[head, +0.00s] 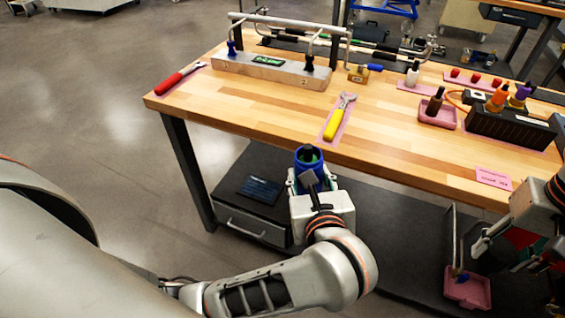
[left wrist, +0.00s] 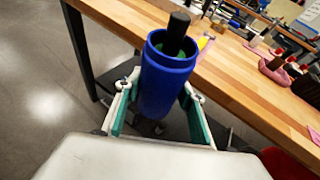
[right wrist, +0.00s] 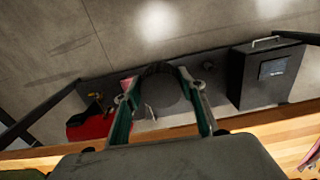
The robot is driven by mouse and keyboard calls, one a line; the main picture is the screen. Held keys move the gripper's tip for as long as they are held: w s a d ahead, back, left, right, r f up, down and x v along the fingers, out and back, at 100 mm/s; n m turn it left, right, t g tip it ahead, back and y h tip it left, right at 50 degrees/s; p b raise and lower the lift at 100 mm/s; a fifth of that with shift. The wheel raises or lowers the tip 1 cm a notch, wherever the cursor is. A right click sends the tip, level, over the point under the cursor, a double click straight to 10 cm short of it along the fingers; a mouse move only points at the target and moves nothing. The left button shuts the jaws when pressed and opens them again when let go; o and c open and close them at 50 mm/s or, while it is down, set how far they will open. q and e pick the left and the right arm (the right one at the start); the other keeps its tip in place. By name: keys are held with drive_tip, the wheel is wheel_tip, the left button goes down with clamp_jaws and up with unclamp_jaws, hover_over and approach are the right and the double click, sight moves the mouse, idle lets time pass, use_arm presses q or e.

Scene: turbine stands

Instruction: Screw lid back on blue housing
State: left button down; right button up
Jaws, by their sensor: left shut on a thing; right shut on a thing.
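The blue housing (head: 310,157) is upright in front of the table edge, its open top showing green and a dark piece inside. It also shows in the left wrist view (left wrist: 168,85), with a dark post standing out of its mouth. My left gripper (head: 310,185) is shut around the housing; its teal-padded fingers flank it. My right gripper (head: 480,245) is at the far right of the head view, beyond the table's front edge. In the right wrist view its fingers are shut on a dark round thing, seemingly the lid (right wrist: 163,90). The lid is apart from the housing.
The wooden table (head: 250,105) holds a yellow-handled wrench (head: 333,124), a red-handled tool (head: 172,82), a metal fixture (head: 270,70) and a black block (head: 510,128). Below are a dark shelf with a drawer box (head: 250,224) and a pink tray (head: 468,292).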

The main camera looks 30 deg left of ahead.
use_arm(q)
drive_tip(key=d+m+t+h, duration=0.1)
drive_tip(key=d+m+h, duration=0.2)
drive_tip(key=d, duration=0.5)
drive_tip(key=shift+w+f+t+h, duration=0.15)
drive_tip(key=shift+f+t+h, duration=0.15)
drive_tip(key=shift+f+h, duration=0.15)
use_arm(e)
drive_tip(key=shift+r, duration=0.1)
drive_tip(key=w+a+r, duration=0.3)
drive_tip(key=a+r, duration=0.2)
drive_tip(key=a, duration=0.2)
drive_tip(key=w+a+r, duration=0.3)
drive_tip(key=a+r, duration=0.1)
drive_tip(key=a, duration=0.3)
drive_tip(key=s+a+r, duration=0.3)
drive_tip(key=a+r, duration=0.1)
drive_tip(key=a, duration=0.5)
drive_tip(key=s+a+r, duration=0.4)
drive_tip(key=a, duration=0.5)
drive_tip(key=shift+a+r+m+t+h, duration=0.15)
drive_tip(key=shift+r+m+t+h, duration=0.15)
drive_tip(key=shift+h, duration=0.1)
drive_tip(key=shift+f, duration=0.1)
drive_tip(key=shift+w+d+f, duration=0.1)
drive_tip(key=shift+f, duration=0.9)
drive_tip(key=shift+w+d+f, duration=0.1)
drive_tip(key=shift+f, duration=0.85)
